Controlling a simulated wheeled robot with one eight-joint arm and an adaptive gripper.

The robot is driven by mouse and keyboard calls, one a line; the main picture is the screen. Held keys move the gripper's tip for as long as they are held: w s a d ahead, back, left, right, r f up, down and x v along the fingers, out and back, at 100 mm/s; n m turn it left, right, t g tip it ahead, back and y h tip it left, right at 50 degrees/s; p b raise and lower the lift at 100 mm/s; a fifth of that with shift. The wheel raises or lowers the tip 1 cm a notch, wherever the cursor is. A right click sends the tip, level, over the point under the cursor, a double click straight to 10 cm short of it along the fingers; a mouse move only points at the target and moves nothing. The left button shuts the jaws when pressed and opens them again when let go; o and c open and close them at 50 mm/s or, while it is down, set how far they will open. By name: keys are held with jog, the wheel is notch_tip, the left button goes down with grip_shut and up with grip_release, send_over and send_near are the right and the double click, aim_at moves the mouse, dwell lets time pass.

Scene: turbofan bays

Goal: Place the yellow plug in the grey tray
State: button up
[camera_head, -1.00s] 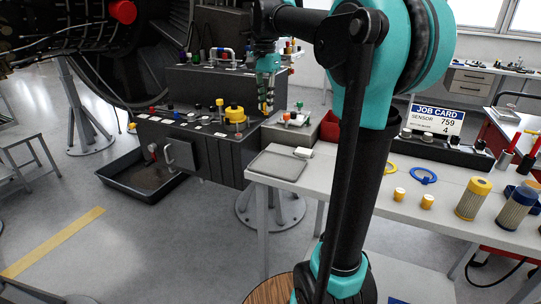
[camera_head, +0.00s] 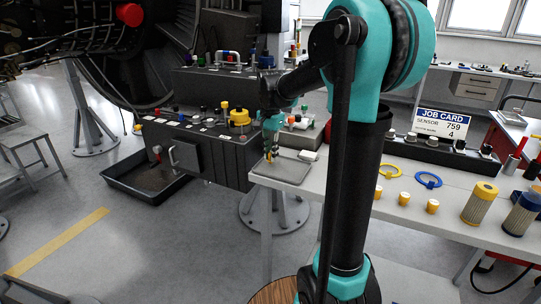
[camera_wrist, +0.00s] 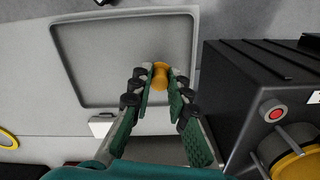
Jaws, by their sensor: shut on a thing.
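The yellow plug (camera_wrist: 160,72) is pinched between the fingertips of my gripper (camera_wrist: 160,84) in the wrist view. In the head view my gripper (camera_head: 270,150) points down at the left part of the grey tray (camera_head: 293,168), with the plug partly hidden by the fingers. The tray (camera_wrist: 105,62) is a shallow, rimmed, empty tray; in the wrist view the plug shows against its lower right part. I cannot tell whether the plug touches the tray floor.
The tray lies at the left end of the white bench (camera_head: 340,190). A dark control panel (camera_head: 205,140) with knobs stands beside it. A white block (camera_head: 308,155) lies by the tray's far edge. Yellow caps (camera_head: 404,198) and filters (camera_head: 480,203) stand further right.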

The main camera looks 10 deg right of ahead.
jog(key=shift+f, duration=0.4)
jog(key=o, duration=0.7)
jog(key=shift+f, duration=0.1)
jog(key=shift+o, duration=0.2)
notch_tip(320, 180, up, 12)
